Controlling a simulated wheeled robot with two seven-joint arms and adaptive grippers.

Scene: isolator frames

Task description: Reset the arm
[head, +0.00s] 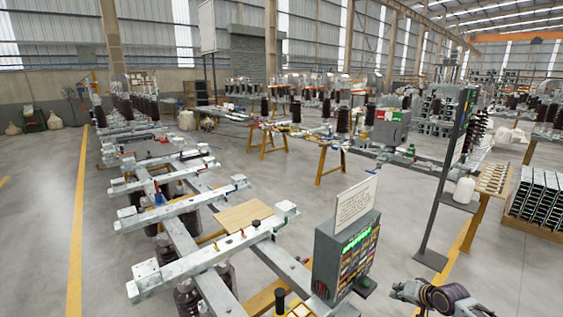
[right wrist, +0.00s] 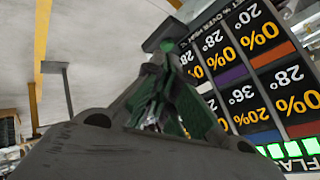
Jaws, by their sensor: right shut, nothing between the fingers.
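My right gripper (head: 400,290) is at the bottom right of the head view, beside the grey display box (head: 325,262). In the right wrist view its dark fingers with green pads (right wrist: 168,85) are together, with nothing seen between them. The box's panel of percent and degree figures (right wrist: 255,65) is close behind and to the right of the fingers; I cannot tell the exact gap. The isolator frame (head: 205,258) with its metal crossbeams stands at the left and centre of the head view. My left gripper is not in view.
A white sign (head: 356,201) stands on the box. A dark post with a base plate (head: 431,260) stands behind my right arm. A rack of parts (head: 535,205) is at the right edge.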

